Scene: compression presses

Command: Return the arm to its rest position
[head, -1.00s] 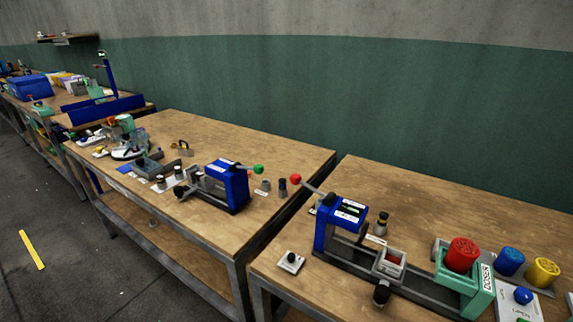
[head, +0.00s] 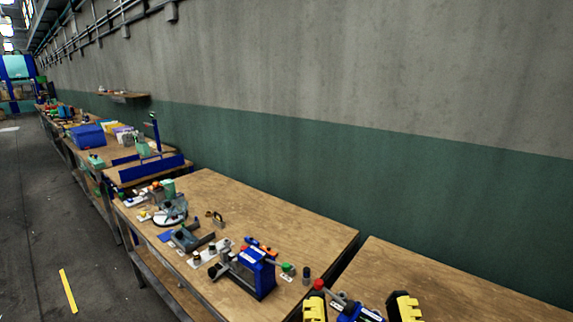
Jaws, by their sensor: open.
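My gripper (head: 359,308) shows at the bottom edge of the head view, with two yellow and black fingers spread apart. Nothing is seen held between them. The top of a blue press (head: 358,313) with a red-knobbed lever shows between the fingers, farther off or below; I cannot tell the gap. The rest of my arm is out of view below the frame.
The left bench (head: 320,235) carries another blue press (head: 257,273) with a green-knobbed lever, and small fixtures. The right bench (head: 430,275) is bare at its back. A wall shelf (head: 123,96) hangs far left. The floor aisle (head: 35,220) is open, with a yellow strip (head: 68,290).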

